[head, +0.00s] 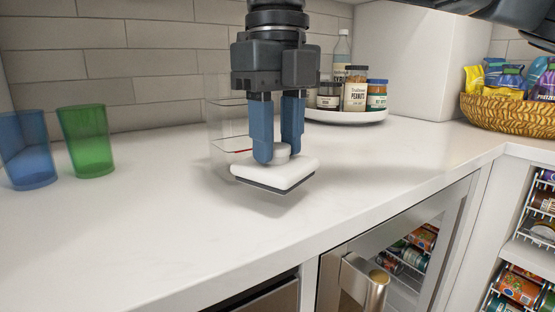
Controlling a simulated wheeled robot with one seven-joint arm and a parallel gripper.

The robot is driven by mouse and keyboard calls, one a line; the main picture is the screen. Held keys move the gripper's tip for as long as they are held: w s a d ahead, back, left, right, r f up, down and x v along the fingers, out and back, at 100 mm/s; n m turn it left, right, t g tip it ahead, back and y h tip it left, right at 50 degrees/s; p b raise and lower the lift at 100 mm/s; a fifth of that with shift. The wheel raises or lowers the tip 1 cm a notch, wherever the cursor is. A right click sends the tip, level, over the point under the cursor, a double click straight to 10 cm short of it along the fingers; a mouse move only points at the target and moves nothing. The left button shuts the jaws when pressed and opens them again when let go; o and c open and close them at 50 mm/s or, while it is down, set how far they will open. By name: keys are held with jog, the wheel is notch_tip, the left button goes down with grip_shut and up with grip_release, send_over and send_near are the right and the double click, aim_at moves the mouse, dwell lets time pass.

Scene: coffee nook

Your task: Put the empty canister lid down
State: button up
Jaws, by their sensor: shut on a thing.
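My gripper (277,155) is shut on the round knob of a white square canister lid (275,172). The lid has rounded corners and a dark lower edge. It is held roughly level in front of a clear canister (223,125), low over the white counter (200,240). I cannot tell whether its underside touches the counter. The canister is transparent and looks empty, with a small red mark on its side. My fingers and the lid hide part of it.
A blue cup (27,150) and a green cup (87,142) stand at the left. A round white tray (345,117) with jars and a bottle is behind at the right. A wicker basket (510,108) of snack bags stands far right. The counter's front and left middle are clear.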

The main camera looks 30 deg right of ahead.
aim_at(277, 146)
jog(key=shift+f, duration=1.45)
jog(key=shift+f+b, duration=0.1)
jog(key=shift+b, duration=0.2)
jog(key=shift+f, duration=0.15)
jog(key=o, duration=1)
notch_tip(277, 146, up, 13)
jog(key=p, duration=0.2)
jog(key=shift+f+p, duration=0.2)
jog(key=shift+p, duration=0.2)
